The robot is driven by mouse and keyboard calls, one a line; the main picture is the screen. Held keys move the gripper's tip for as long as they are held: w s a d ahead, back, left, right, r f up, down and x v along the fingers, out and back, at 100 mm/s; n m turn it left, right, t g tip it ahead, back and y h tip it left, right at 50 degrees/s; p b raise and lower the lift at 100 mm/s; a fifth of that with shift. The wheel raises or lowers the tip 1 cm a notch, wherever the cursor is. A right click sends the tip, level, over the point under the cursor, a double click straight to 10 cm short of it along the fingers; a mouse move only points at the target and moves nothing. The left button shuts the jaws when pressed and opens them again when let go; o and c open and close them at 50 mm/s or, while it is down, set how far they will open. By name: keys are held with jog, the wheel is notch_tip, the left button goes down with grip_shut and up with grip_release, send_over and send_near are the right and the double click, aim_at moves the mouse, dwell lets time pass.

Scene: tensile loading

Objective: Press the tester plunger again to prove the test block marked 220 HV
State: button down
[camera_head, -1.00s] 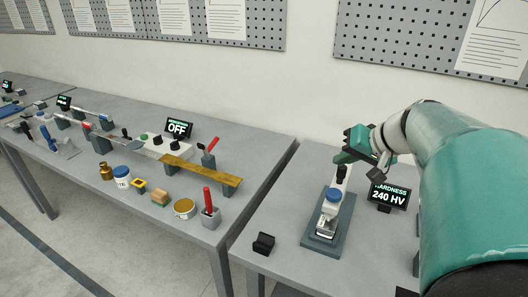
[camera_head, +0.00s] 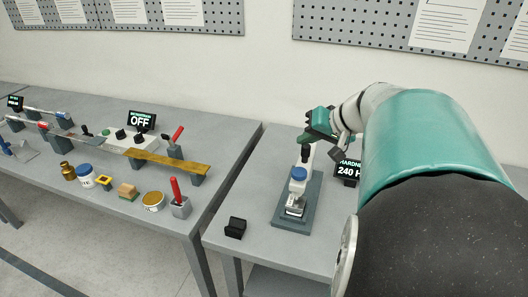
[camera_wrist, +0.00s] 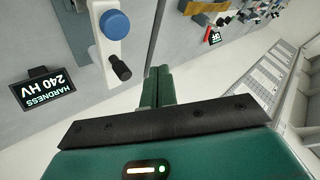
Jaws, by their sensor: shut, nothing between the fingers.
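The hardness tester (camera_head: 297,190) stands on a grey base on the right bench, a white body with a blue round cap (camera_head: 299,174) and a black knob at its top. The cap also shows in the wrist view (camera_wrist: 115,25), with the black knob (camera_wrist: 121,68) near my fingers. A display (camera_head: 347,170) behind it reads HARDNESS 240 HV; it shows upside down in the wrist view (camera_wrist: 45,88). A small block seems to sit under the tester head, its marking unreadable. My gripper (camera_wrist: 158,72) is shut and empty, beside the knob and apart from it. In the head view my gripper (camera_head: 318,128) is above the tester's back end.
A small black holder (camera_head: 235,228) stands at the right bench's front left. The left bench (camera_head: 222,150) carries a brass strip (camera_head: 165,160), jars, red-handled tools and a display reading OFF (camera_head: 141,121). A gap separates the benches. Pegboards hang on the wall.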

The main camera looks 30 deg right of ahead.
aim_at(300, 172)
jog(key=shift+f, duration=3.5)
jog(key=shift+f, duration=0.1)
jog(key=shift+f, duration=0.35)
jog(key=shift+f, duration=0.7)
jog(key=shift+a+f, duration=0.1)
jog(key=shift+f, duration=0.5)
dwell(0.3)
jog(key=shift+r, duration=0.1)
jog(key=shift+s+r, duration=0.1)
jog(key=shift+r, duration=1.25)
jog(key=shift+r, duration=2.55)
